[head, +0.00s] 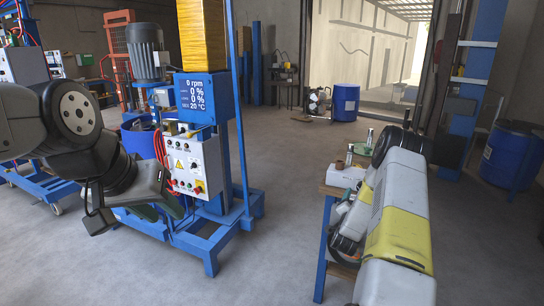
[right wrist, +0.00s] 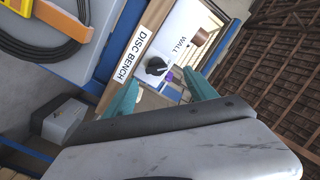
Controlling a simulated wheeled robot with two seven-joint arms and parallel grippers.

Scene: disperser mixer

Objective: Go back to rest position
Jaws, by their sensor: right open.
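My left gripper (head: 135,205) is at the left of the head view, in front of the blue mixer machine's control box. Beyond the fingers is a black knob-like object (right wrist: 156,66) on a white surface.
The blue mixer machine (head: 210,240) with display and control box (head: 190,165) stands left of centre. A wooden-topped bench (head: 333,190) with blue legs is beside my right arm; its "DISC BENCH" label (right wrist: 135,53) shows. Blue drums (head: 345,100) stand behind. Grey floor between is clear.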

